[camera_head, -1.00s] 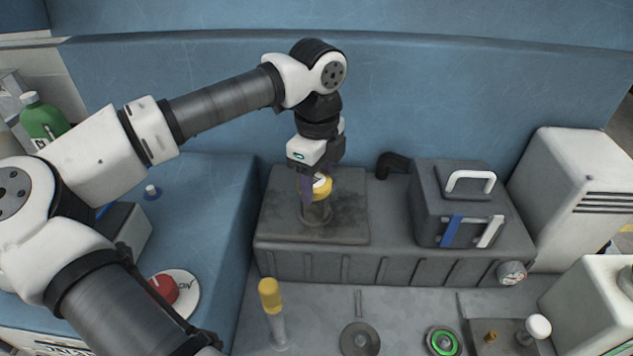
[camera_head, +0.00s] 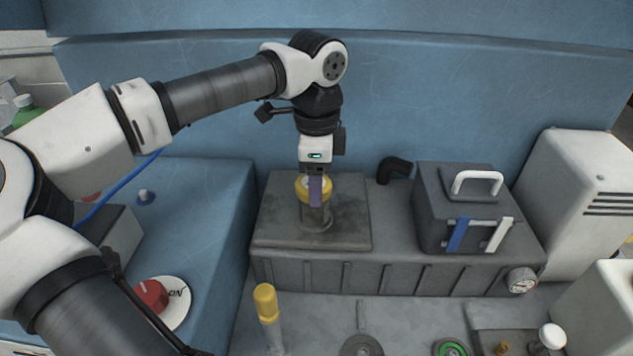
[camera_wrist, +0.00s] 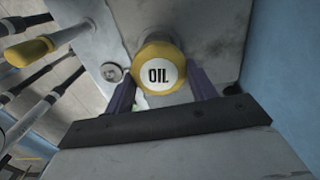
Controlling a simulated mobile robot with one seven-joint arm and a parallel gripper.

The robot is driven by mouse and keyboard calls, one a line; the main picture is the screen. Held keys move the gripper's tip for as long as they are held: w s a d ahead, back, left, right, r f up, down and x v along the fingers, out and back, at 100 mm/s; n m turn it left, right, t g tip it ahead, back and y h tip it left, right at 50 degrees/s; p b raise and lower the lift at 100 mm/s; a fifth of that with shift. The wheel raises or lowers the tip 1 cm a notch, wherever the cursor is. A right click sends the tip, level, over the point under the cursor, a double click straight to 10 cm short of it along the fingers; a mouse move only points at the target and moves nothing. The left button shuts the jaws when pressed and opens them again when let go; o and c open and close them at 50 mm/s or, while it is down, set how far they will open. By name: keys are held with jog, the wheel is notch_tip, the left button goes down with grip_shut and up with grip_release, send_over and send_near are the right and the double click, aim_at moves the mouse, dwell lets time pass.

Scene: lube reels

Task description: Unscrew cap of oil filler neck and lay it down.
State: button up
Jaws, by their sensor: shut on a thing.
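The yellow oil cap (camera_head: 300,186) sits on top of the dark filler neck (camera_head: 316,216), which stands on the grey tank (camera_head: 270,235). In the wrist view the cap (camera_wrist: 159,69) shows a white disc marked OIL. My gripper (camera_head: 315,190) points straight down over the neck. Its purple fingers (camera_wrist: 160,88) are on either side of the cap, shut on it. The cap looks upright and in line with the neck; whether its thread is still engaged cannot be seen.
A dark box with a white handle (camera_head: 478,183) stands on the tank to the right, beside a black elbow pipe (camera_head: 394,170). A yellow-topped post (camera_head: 265,302) rises in front. A red knob (camera_head: 152,296) is at lower left. Bare tank top lies around the neck.

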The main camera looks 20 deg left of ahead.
jog(key=shift+f, duration=0.25)
